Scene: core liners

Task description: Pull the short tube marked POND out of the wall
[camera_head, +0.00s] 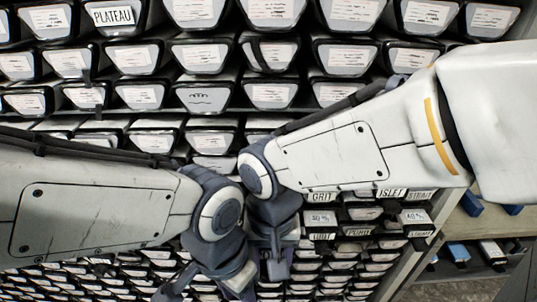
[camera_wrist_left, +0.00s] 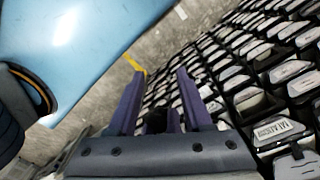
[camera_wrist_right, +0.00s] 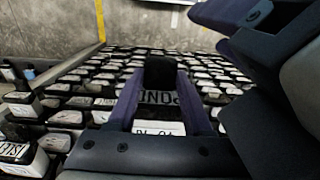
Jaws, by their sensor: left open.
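The POND tube (camera_wrist_right: 158,98) shows its upside-down label between my right fingers in the right wrist view, in a row of the tube wall. My right gripper (camera_wrist_right: 161,70) is shut on a dark tab at this tube's end. In the head view the right gripper (camera_head: 272,262) is low in the middle, in front of the wall, and the POND label is hidden there. My left gripper (camera_wrist_left: 158,72) is open and empty, with the tube wall to its right in the left wrist view. In the head view the left wrist hangs beside the right one.
Rows of dark tubes with pale labels fill the wall, among them PLATEAU (camera_head: 112,17), GRIT (camera_head: 321,196) and ISLET (camera_head: 391,193). A shelf with blue-ended items (camera_head: 459,253) stands at lower right. My two wrists are very close together in the head view.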

